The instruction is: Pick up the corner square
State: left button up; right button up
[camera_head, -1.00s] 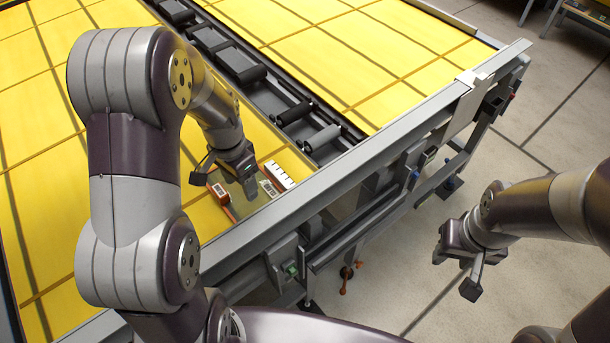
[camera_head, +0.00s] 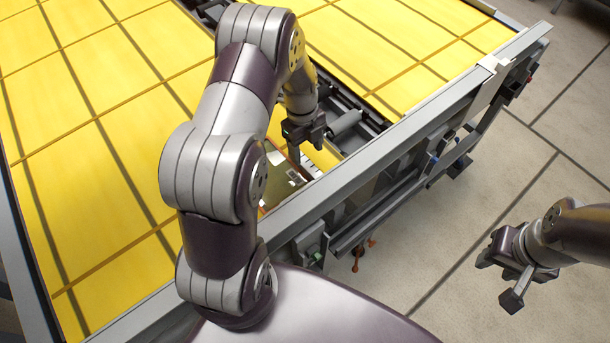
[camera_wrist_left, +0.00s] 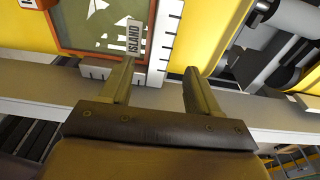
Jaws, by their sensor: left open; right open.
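The corner square appears to be the white L-shaped piece with black tick marks (camera_wrist_left: 162,45) in the left wrist view, along two edges of a green board (camera_wrist_left: 75,22) with a brown rim. A small part of the white piece (camera_head: 296,178) shows in the head view; my left arm hides most of the rest. My left gripper (camera_head: 307,146) is open and empty over the yellow surface near the rail. In the wrist view its fingertips (camera_wrist_left: 160,68) lie over or beside the ticked corner; the height gap is unclear. My right gripper (camera_head: 499,279) is open and empty over the floor.
A grey metal rail (camera_head: 400,135) edges the yellow-topped table (camera_head: 100,120). A dark roller track (camera_head: 345,122) runs between the yellow panels. Floor (camera_head: 440,220) is clear around my right gripper.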

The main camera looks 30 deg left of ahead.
aim_at(308, 165)
pick_arm(q)
jog(key=f+p, duration=0.2)
jog(key=f, duration=0.3)
jog(key=shift+s+d+p, duration=0.1)
jog(key=shift+d+p, duration=0.25)
jog(key=shift+p, duration=0.05)
jog(key=shift+f, duration=0.25)
jog(key=shift+a, duration=0.1)
jog(key=shift+f, duration=0.1)
jog(key=shift+b, duration=0.3)
jog(key=shift+c, duration=0.3)
grip_shut()
